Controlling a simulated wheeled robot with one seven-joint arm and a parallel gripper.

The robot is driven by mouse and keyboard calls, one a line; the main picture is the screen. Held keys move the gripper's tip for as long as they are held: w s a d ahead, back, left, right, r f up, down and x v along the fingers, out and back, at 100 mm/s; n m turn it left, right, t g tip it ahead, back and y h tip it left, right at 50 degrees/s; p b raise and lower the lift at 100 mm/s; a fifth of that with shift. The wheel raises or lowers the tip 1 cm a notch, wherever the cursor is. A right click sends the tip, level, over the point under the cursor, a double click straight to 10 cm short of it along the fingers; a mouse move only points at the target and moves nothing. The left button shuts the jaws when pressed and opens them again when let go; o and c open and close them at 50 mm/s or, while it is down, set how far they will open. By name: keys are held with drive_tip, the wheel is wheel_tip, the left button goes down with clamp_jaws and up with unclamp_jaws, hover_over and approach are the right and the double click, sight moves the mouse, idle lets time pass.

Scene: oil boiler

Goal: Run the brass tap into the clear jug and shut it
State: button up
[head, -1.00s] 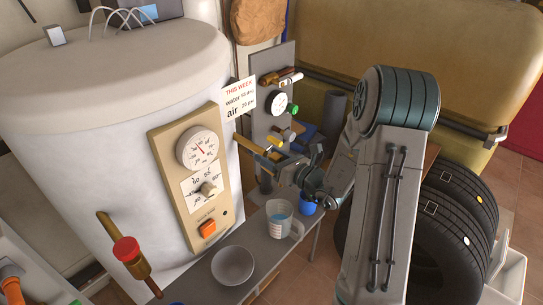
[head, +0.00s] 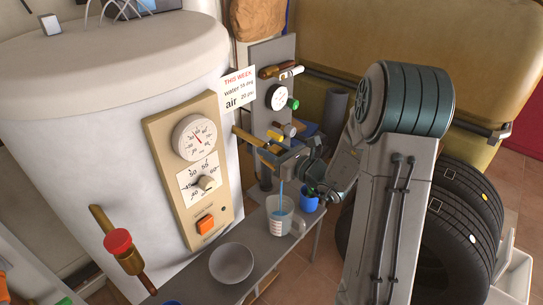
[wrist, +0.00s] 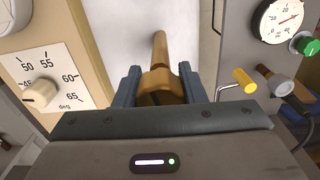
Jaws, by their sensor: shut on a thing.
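The brass tap (head: 244,134) sticks out from the side of the white boiler. My gripper (wrist: 158,82) is shut on the brass tap's handle end, with one finger on each side of it in the wrist view. In the head view my gripper (head: 279,151) is above the clear jug (head: 279,221). A blue stream of water (head: 281,196) falls from below my gripper into the jug, which holds some blue liquid. The jug stands upright on the grey bench. The tap's outlet is hidden behind my gripper.
A grey bowl (head: 231,263) and a blue cup (head: 308,200) stand on the bench (head: 255,246). A control panel with dial and orange switch (head: 205,224) is left of the tap. A grey gauge board (head: 259,100) stands behind it. Tyres (head: 460,215) are at right.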

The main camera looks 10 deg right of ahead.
drive_tip(key=o, duration=1)
drive_tip(key=b+v, duration=0.2)
drive_tip(key=v, duration=1.1)
drive_tip(key=shift+s+d+b, duration=0.25)
drive_tip(key=shift+s+b, duration=0.05)
drive_tip(key=shift+s, duration=0.05)
drive_tip(key=shift+a, duration=0.1)
